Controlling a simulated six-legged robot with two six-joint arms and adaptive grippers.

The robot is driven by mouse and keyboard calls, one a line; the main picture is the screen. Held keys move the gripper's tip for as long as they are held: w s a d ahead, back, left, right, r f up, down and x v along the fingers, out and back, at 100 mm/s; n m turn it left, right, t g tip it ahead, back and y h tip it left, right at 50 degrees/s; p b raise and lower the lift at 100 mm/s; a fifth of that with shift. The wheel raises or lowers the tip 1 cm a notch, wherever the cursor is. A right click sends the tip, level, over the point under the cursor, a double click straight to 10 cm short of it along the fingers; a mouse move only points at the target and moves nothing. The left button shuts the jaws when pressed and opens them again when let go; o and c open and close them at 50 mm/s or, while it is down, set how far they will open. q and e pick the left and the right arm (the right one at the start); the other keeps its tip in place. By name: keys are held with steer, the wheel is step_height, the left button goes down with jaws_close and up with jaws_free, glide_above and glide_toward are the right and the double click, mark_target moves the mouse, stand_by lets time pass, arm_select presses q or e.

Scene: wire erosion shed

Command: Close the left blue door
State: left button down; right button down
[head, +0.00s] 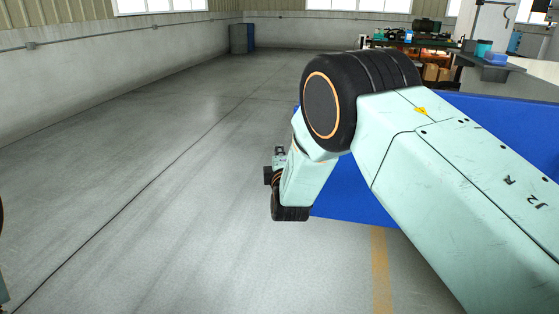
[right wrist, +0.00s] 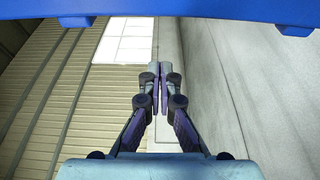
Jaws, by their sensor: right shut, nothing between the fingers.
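A large blue panel, which looks like the blue door (head: 350,195), stands behind my right arm in the head view. My arm hides much of it, and I cannot tell how far open it is. In the right wrist view a blue edge of it (right wrist: 180,9) crosses the top of the picture, with small blue brackets beneath. My right gripper (right wrist: 163,75) is shut and empty, its fingertips together below that edge and apart from it in the picture. In the head view my right wrist hides the fingers. My left gripper is out of view.
Open concrete floor (head: 150,200) fills the left and middle of the head view. A yellow line (head: 381,270) runs on the floor below the panel. A workbench (head: 415,43) with tools and a grey-topped table (head: 520,85) stand at the back right. A grey-blue cabinet (head: 239,39) stands far back.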

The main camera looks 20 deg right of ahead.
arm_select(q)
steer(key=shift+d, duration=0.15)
arm_select(e)
steer(key=d, duration=0.2)
steer(key=w+d, duration=0.1)
steer(key=d, duration=0.1)
steer(key=shift+d, duration=0.1)
stand_by(0.4)
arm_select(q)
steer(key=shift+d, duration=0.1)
arm_select(e)
steer(key=shift+s+d, duration=0.1)
